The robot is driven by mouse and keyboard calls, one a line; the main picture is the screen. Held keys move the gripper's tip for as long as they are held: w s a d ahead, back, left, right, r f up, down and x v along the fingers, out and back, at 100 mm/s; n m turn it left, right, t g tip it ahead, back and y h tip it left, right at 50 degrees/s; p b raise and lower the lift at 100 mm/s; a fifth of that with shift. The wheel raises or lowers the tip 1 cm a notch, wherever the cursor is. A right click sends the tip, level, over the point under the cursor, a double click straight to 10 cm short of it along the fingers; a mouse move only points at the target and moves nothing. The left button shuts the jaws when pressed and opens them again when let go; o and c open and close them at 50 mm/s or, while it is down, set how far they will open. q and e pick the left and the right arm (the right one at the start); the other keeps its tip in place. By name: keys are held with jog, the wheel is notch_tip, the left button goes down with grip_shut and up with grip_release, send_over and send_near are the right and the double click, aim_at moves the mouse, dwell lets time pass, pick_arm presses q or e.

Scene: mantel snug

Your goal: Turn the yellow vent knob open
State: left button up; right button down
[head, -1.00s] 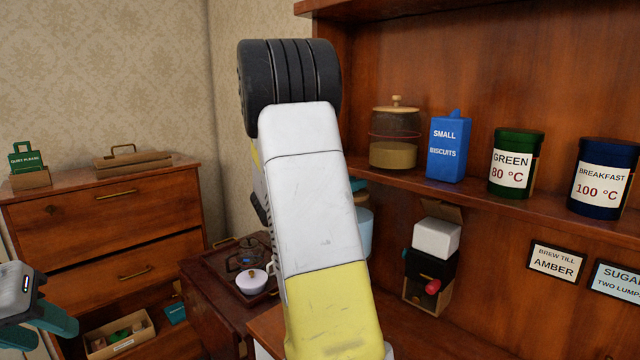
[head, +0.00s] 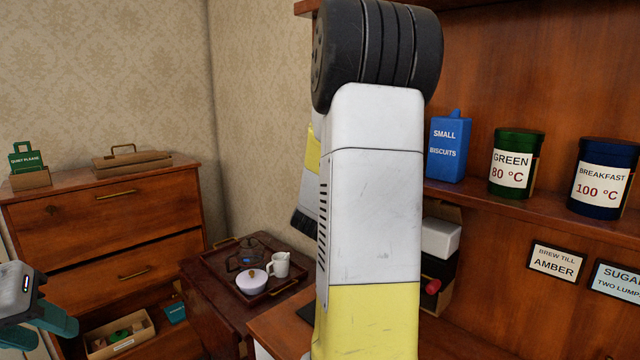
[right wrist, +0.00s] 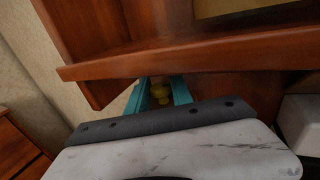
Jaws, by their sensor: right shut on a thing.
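In the right wrist view, a small yellow thing, the vent knob (right wrist: 160,92), sits between the teal fingers of my right gripper (right wrist: 161,95). The fingers are shut on it, below the edge of a wooden shelf. Its turn angle is too small to read. In the head view my own right arm fills the middle and hides the knob and the right gripper. My left gripper (head: 38,322) is at the lower left edge, partly cut off, with its teal fingers apart and nothing seen between them.
The wooden shelf (head: 480,195) holds a blue biscuit box (head: 449,148), a green tin (head: 515,165) and a navy tin (head: 602,180). A drawer chest (head: 110,225) stands at left.

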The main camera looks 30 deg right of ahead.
dwell(0.3)
jog(key=c, duration=1.2)
grip_release()
jog(key=shift+a, duration=0.1)
jog(key=v, duration=0.7)
jog(key=shift+s+a, duration=0.25)
